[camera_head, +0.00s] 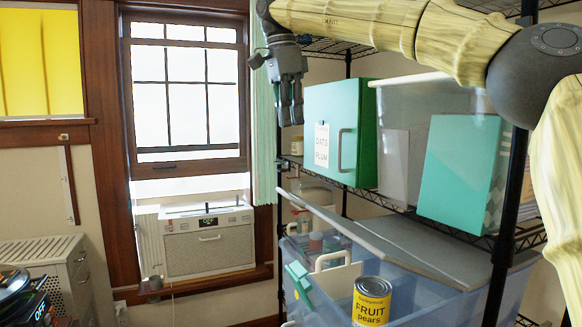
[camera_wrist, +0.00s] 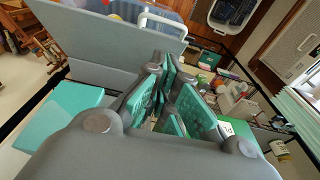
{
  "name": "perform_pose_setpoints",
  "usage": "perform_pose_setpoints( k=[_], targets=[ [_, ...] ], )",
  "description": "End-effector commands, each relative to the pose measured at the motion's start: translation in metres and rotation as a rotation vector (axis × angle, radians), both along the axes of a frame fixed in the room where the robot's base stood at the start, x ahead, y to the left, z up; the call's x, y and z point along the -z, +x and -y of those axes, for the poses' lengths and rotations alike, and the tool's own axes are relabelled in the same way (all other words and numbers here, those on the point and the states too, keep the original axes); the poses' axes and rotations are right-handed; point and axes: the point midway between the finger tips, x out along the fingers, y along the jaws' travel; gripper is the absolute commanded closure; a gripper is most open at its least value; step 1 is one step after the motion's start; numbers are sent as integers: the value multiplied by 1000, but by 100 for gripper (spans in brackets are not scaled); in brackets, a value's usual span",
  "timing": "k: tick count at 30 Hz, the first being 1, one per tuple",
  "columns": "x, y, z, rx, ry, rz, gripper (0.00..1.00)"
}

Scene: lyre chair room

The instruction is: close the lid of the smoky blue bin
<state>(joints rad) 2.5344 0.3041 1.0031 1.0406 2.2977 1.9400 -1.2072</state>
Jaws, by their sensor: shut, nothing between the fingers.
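The smoky blue bin (camera_head: 445,305) is a large see-through blue tub at the lower right of the head view, on the rack. Its grey lid (camera_head: 430,248) stands open, with panels tilted above the rim; how it is hinged is unclear. In the wrist view the grey lid (camera_wrist: 105,35) slants across the upper left, with part of the bin's blue inside (camera_wrist: 182,13) behind it. My gripper (camera_head: 291,118) hangs fingers down above and left of the bin, apart from the lid. It is shut and empty; its fingers (camera_wrist: 168,65) also show in the wrist view.
A green box (camera_head: 338,130) and a teal box (camera_head: 460,170) stand on the shelf above the bin. A black rack post (camera_head: 507,200) rises before the bin. A yellow can (camera_head: 371,302) shows at the bin's front. Open room lies left, towards the window unit (camera_head: 208,243).

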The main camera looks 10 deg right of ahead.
Motion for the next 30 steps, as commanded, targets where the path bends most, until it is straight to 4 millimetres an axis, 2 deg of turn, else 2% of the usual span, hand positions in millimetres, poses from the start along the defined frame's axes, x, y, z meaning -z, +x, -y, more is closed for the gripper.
perform_pose_setpoints(
  k=[5,20,30],
  targets=[
    [15,0,3,-2,0,-2,100],
    [95,2,14,-1,-2,-3,100],
    [130,0,2,-1,-1,-1,100]
  ],
)
